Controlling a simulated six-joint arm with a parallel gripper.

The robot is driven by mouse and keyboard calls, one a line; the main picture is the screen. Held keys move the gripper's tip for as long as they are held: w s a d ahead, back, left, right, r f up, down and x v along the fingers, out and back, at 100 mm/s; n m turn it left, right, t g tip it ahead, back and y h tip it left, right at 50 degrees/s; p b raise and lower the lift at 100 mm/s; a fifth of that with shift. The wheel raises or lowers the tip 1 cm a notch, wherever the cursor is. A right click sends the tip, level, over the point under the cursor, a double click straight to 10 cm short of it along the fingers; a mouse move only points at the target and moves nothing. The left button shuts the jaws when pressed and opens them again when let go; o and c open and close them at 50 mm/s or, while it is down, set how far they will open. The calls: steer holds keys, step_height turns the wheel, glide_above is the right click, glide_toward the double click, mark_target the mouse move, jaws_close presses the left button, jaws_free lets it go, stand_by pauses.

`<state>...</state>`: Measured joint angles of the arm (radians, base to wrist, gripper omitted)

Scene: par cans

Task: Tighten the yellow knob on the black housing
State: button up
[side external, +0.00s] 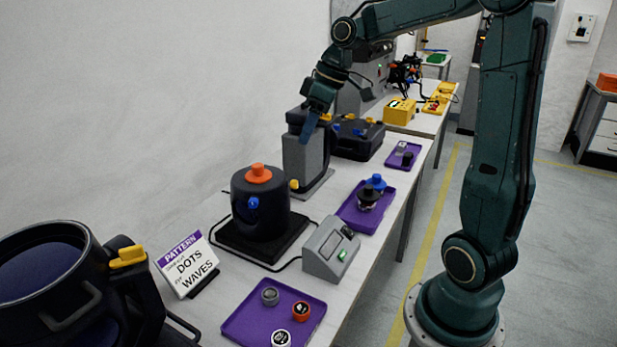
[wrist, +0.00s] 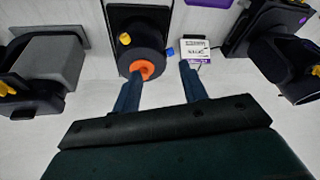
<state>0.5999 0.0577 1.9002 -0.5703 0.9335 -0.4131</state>
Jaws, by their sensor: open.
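The black cylindrical housing (side external: 262,212) stands on a black base on the bench. It has an orange knob (side external: 258,174) on top, a blue knob (side external: 253,203) on its front and a small yellow knob (side external: 295,185) on its right side. The wrist view shows the housing (wrist: 140,22) at upper centre, with its yellow knob (wrist: 125,38), orange knob (wrist: 142,69) and blue knob (wrist: 170,51). My gripper (side external: 308,132) points down, beyond the housing near the tall grey unit. Its blue fingers (wrist: 160,88) are spread apart, with nothing between them; it is clear of the yellow knob.
The tall grey unit (side external: 306,160) stands beyond the housing. A grey control box (side external: 331,250), a pattern card (side external: 187,264) and a purple tray (side external: 240,322) of small parts lie nearer. A large dark lamp (side external: 45,290) fills the left. Another purple tray (side external: 352,220) holds parts.

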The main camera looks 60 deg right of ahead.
steer(key=s+a+r+m, duration=0.2)
steer(key=s+a+r, duration=0.1)
steer(key=s+a, duration=0.4)
steer(key=shift+s+a+t+h, duration=0.2)
steer(key=shift+a+t+h, duration=0.15)
steer(key=shift+a, duration=1.45)
steer(key=w+d+f+n+t+y, duration=0.1)
steer(key=d+f, duration=0.4)
steer(key=d, duration=0.5)
steer(key=w+d+f+n+t+y, duration=0.1)
steer(key=w+d+f, duration=0.3)
steer(key=d, duration=0.7)
steer(key=shift+d+f+n+t+y, duration=0.2)
steer(key=shift+f+n+t+y, duration=0.2)
steer(key=shift+f+t+y, duration=0.3)
